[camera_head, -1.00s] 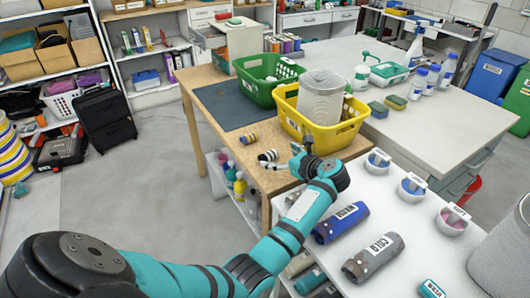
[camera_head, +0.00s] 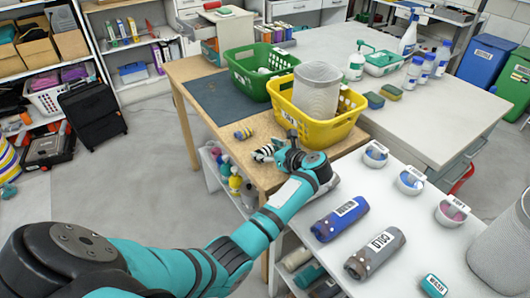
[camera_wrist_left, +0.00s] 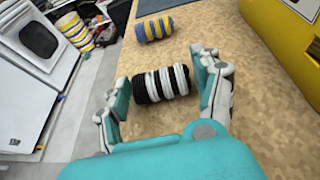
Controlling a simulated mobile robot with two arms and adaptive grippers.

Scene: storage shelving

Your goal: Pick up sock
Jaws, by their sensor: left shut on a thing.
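A rolled black-and-white striped sock (camera_head: 264,153) lies on the wooden tabletop. In the left wrist view this sock (camera_wrist_left: 162,83) is between the two fingers of my left gripper (camera_wrist_left: 165,98). In the head view my left gripper (camera_head: 279,150) is at the sock's right end and hides part of it. The gripper is shut on this sock, which appears to be still at table level. A second rolled sock, yellow and grey-blue striped (camera_head: 243,132), lies apart just behind; it also shows in the left wrist view (camera_wrist_left: 154,28). My right gripper is out of view.
A yellow basket (camera_head: 318,130) with a grey container (camera_head: 316,90) stands right beside my gripper. A green basket (camera_head: 240,75) stands behind. A dark mat (camera_head: 221,99) is bare.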

